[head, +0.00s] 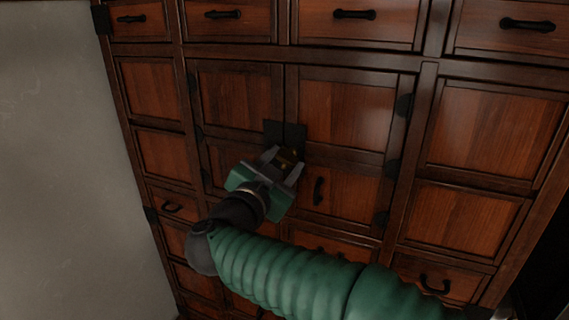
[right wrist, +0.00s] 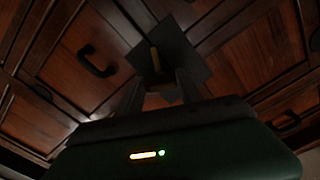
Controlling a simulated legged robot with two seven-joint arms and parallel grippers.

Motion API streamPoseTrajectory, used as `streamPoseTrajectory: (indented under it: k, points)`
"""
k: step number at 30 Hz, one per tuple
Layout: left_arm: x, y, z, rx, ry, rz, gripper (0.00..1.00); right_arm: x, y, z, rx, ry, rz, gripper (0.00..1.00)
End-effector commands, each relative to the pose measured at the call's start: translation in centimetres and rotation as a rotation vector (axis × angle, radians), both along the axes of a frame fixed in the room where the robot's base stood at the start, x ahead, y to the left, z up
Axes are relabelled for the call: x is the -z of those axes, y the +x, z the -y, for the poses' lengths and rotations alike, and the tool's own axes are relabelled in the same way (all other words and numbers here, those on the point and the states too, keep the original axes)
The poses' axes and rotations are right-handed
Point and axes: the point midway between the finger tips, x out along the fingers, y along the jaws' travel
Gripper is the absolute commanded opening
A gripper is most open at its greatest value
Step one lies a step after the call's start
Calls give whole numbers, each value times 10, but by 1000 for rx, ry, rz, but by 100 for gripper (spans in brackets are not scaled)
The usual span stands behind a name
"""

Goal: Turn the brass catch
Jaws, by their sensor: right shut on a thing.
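The brass catch (head: 289,156) is a small brass piece on a dark square plate (head: 294,134) where the two cabinet doors meet. My right gripper (head: 284,160), green with grey fingers, is at the catch, its fingers shut on it and partly hiding it. In the right wrist view the brass catch (right wrist: 154,58) stands up between the fingertips, in front of the dark plate (right wrist: 172,50). Its exact turn is hard to tell there because the view is dark. My left gripper is not in view.
The wooden cabinet has drawers with black handles (head: 354,14) along the top. A black door handle (head: 318,190) is just right of my right gripper. Both doors look closed. A plain grey wall (head: 60,160) is at the left.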

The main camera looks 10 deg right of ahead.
Motion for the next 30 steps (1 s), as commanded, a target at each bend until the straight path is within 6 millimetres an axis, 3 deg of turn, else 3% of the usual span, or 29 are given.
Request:
streamPoseTrajectory:
  k: [16,30]
  points:
    - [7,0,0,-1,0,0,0,3,1,3,6,40,25,3]
    - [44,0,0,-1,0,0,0,7,2,1,4,334,218,3]
